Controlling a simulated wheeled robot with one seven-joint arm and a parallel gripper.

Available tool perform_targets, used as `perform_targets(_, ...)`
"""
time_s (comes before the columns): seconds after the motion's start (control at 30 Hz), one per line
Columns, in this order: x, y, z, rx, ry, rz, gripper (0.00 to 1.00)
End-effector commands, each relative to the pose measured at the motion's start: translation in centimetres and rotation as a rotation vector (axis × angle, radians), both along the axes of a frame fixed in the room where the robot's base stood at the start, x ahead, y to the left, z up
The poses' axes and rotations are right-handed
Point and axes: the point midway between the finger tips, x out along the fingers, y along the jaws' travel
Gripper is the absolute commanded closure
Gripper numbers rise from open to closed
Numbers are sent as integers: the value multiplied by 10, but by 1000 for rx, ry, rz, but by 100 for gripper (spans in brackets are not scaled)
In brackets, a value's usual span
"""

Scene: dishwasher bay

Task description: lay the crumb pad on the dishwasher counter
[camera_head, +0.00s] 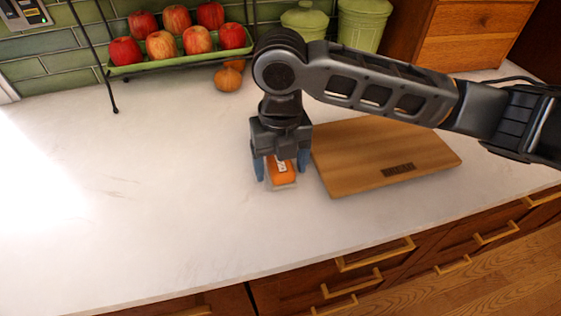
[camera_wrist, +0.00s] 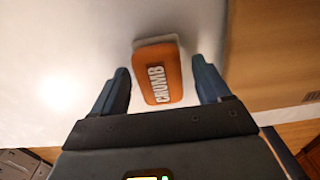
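The crumb pad (camera_head: 283,177) is a small orange block with a pale underside and a white label. It appears to lie on the white counter (camera_head: 180,210), just left of the wooden board. In the wrist view the pad (camera_wrist: 160,78) shows the word CRUMB and sits between my two blue fingers. My gripper (camera_head: 277,172) points down over the pad, and it also shows in the wrist view (camera_wrist: 160,70). It is open, with a gap on each side of the pad. My gripper hides part of the pad in the head view.
A wooden cutting board (camera_head: 370,160) lies close to the right of the pad. A green tray of apples (camera_head: 180,62) on a black rack, a small orange pumpkin (camera_head: 228,80) and green canisters (camera_head: 362,22) stand at the back. The counter is clear to the left and front.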

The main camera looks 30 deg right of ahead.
Motion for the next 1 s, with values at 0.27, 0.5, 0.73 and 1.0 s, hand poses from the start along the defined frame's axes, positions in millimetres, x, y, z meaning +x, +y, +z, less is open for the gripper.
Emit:
perform_targets(0.27,0,0,2,0,0,0,22)
perform_targets(0.5,1,0,27,0,-3,2,22)
perform_targets(0.73,1,1,76,0,-3,3,22)
perform_targets(1.0,0,0,115,0,-1,0,22)
